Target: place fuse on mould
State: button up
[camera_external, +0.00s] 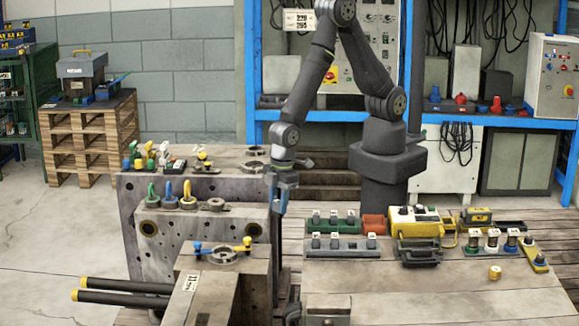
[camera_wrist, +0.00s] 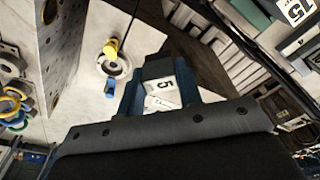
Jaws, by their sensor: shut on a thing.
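My gripper (camera_external: 281,208) points down beside the grey steel mould (camera_external: 157,232), over the gap between the mould and the bench on the right. In the wrist view my gripper (camera_wrist: 167,100) has its blue fingers shut on a dark fuse (camera_wrist: 158,67) with a white label reading 5. In the external view the held fuse is too small to make out. The mould has stepped blocks with bored holes. Its front block carries a round ring (camera_external: 222,256) with a yellow and a blue fitting, also seen in the wrist view (camera_wrist: 116,61).
Right of the gap, the bench (camera_external: 430,295) holds a green tray (camera_external: 333,230) of labelled dark blocks, a yellow case (camera_external: 414,222) and a small yellow cylinder (camera_external: 494,272). Eyebolts (camera_external: 170,192) stand on the mould's middle step. Two black-sleeved rods (camera_external: 125,291) stick out left.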

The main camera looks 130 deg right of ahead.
aim_at(278, 201)
notch_tip(278, 201, up, 12)
jog(key=s+a+m+h, duration=0.15)
jog(key=a+m, duration=0.75)
jog(key=a, duration=1.9)
jog(key=shift+y, duration=0.25)
jog(key=shift+s+a+f, duration=0.1)
jog(key=shift+s+f, duration=0.05)
jog(key=shift+f, duration=3)
jog(key=shift+s+a+f, duration=0.1)
jog(key=shift+f, duration=3)
jog(key=shift+f, duration=0.2)
